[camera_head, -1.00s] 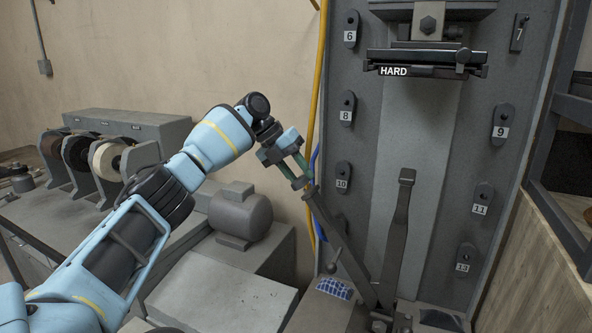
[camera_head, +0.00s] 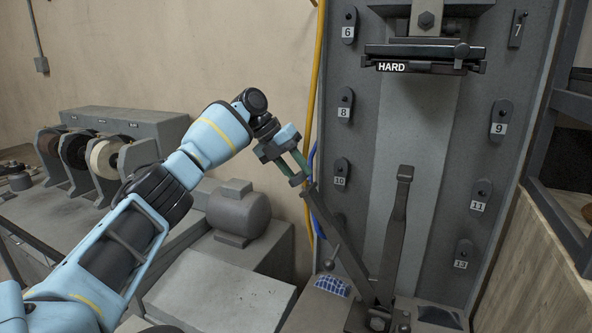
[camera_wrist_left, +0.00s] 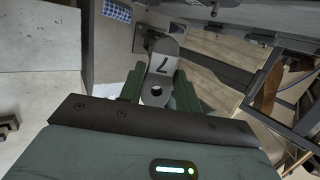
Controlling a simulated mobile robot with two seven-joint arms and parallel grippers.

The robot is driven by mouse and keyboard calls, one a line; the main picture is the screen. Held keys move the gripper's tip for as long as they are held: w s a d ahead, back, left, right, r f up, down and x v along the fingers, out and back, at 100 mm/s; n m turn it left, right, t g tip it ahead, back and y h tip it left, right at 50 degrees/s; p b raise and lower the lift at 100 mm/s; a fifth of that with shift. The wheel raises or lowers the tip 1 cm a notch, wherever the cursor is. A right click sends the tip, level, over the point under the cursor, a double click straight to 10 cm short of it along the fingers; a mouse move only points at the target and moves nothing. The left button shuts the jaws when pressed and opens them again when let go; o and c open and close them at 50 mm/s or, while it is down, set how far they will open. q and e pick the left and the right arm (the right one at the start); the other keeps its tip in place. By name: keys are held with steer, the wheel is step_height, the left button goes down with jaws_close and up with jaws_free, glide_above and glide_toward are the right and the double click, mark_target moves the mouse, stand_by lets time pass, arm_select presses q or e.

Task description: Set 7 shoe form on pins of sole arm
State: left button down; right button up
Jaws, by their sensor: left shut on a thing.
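The shoe form (camera_wrist_left: 161,70) shows in the left wrist view as a grey piece with a 7 on it and a round hole at its near end. My left gripper (camera_head: 294,172) is shut on it, with a green finger (camera_wrist_left: 133,84) on one side of the form and another on the other side. In the head view the form is too small to make out. The gripper is at the upper end of a slanted dark arm (camera_head: 345,252). An upright dark arm (camera_head: 395,235) stands to its right. I cannot tell any pins or whether the form touches the arm.
The grey panel carries several numbered forms, such as 8 (camera_head: 345,105) and 9 (camera_head: 499,118). A plate marked 7 (camera_head: 517,28) is at its top right. A clamp marked HARD (camera_head: 420,66) sits above the arms. A grey motor (camera_head: 240,215) is at left. A yellow pipe (camera_head: 317,100) runs behind the gripper.

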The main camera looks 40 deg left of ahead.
arm_select(q)
steer(key=shift+d+f, duration=0.2)
stand_by(0.3)
steer(key=shift+w+f, duration=0.1)
stand_by(0.3)
steer(key=shift+d+f, duration=0.25)
steer(key=shift+f, duration=0.05)
stand_by(0.5)
steer(key=shift+w+d+f, duration=0.1)
steer(key=shift+f, duration=0.1)
stand_by(0.4)
steer(key=c, duration=1)
jaws_free()
steer(key=shift+o, duration=0.5)
steer(key=shift+f, duration=0.1)
